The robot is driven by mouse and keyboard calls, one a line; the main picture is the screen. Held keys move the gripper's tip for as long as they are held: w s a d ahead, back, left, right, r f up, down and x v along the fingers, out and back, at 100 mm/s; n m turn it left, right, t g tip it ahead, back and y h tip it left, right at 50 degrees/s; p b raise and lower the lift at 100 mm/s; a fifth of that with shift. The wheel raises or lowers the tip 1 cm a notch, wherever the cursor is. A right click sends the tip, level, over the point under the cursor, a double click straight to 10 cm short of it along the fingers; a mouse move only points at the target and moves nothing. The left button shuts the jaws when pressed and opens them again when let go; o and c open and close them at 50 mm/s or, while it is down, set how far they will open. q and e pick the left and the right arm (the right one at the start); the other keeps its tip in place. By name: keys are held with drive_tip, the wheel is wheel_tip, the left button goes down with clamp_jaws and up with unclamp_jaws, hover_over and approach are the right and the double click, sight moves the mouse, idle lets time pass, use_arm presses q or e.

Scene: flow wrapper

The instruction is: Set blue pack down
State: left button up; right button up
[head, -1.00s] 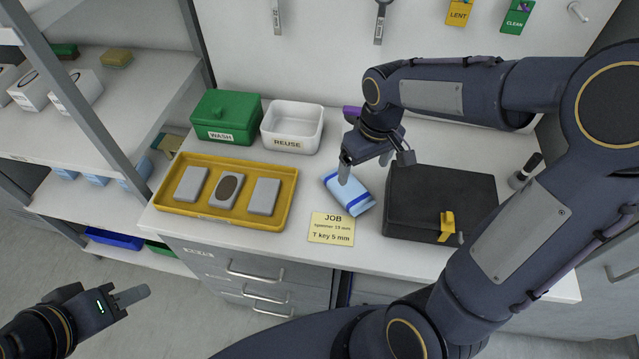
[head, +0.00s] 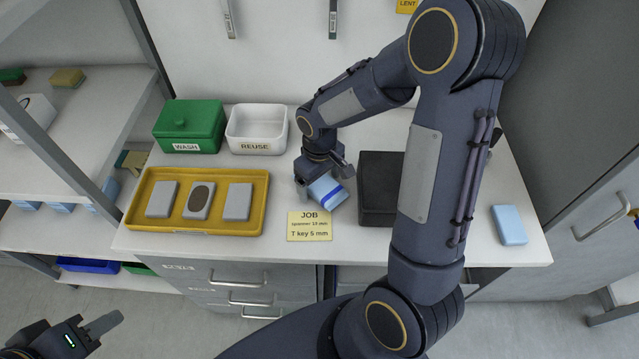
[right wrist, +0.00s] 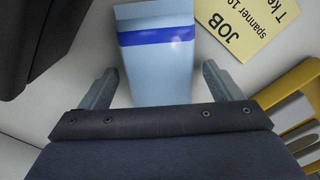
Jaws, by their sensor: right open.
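The blue pack (head: 328,192), light blue with a darker blue stripe, lies on the white table between the tray and the black case, just behind the job card. My right gripper (head: 311,187) is at the pack's far left end. In the right wrist view the pack (right wrist: 158,70) lies between the two fingers (right wrist: 161,88), with a gap on each side, so the gripper is open. The pack's near end is hidden by the gripper body there. My left gripper (head: 104,327) is low at the left, away from the table and empty; its finger gap does not show.
A yellow tray (head: 197,231) with grey blocks stands left. A green WASH box (head: 188,128) and white REUSE bin (head: 257,131) stand behind. The yellow job card (head: 309,227) lies in front, the black case (head: 378,190) beside. A plain light blue pack (head: 509,225) lies at the right edge.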

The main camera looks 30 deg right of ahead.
sight(320, 183)
drive_tip(key=c, duration=1.2)
drive_tip(key=shift+o, duration=0.2)
drive_tip(key=shift+r, duration=0.1)
drive_tip(key=shift+r, duration=0.5)
wheel_tip(320, 183, up, 3)
drive_tip(key=shift+s+a+f, duration=0.1)
drive_tip(key=shift+s+f, duration=0.05)
drive_tip(key=shift+f, duration=0.05)
drive_tip(key=s+r, duration=0.1)
drive_tip(key=s+a+r, duration=0.1)
drive_tip(key=r, duration=0.1)
drive_tip(key=s+r, duration=0.2)
drive_tip(key=shift+s+a+r, duration=0.1)
drive_tip(key=shift+a+r, duration=0.05)
drive_tip(key=shift+a, duration=0.15)
drive_tip(key=s+a+r, duration=0.3)
drive_tip(key=s+r, duration=0.1)
drive_tip(key=s, duration=0.4)
drive_tip(key=shift+s+a+b, duration=0.15)
drive_tip(key=shift+s+b, duration=0.2)
